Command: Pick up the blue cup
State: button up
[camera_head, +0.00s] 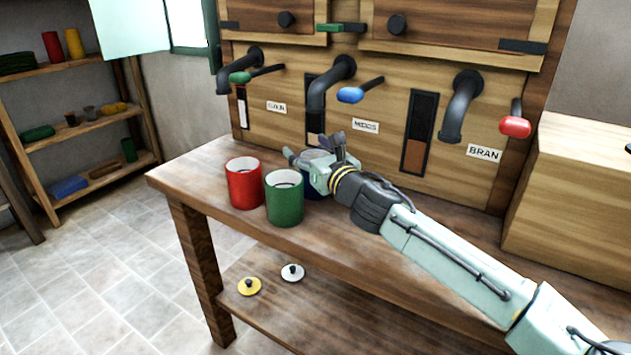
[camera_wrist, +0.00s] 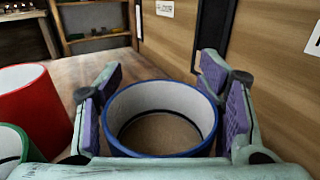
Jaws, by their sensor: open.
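The blue cup (camera_head: 312,191) stands on the wooden table, mostly hidden behind my gripper and the green cup in the head view. In the wrist view the blue cup (camera_wrist: 160,117) is seen from above, with a blue rim, a white inside and a brownish bottom. My gripper (camera_head: 312,158) is at the cup's top. In the wrist view my gripper (camera_wrist: 162,100) is open, with purple-padded fingers on either side of the cup. A gap shows at the right finger; the left finger is close to the rim, and I cannot tell if it touches.
A red cup (camera_head: 244,183) and a green cup (camera_head: 284,198) stand close on the left. Behind are a wooden panel with dark spouts (camera_head: 330,85) and coloured levers. A wooden box (camera_head: 570,190) stands on the right. Yellow (camera_head: 249,287) and white (camera_head: 292,272) lids lie on the lower shelf.

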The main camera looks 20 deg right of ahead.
jog(key=shift+c, duration=0.3)
grip_shut()
dwell(0.6)
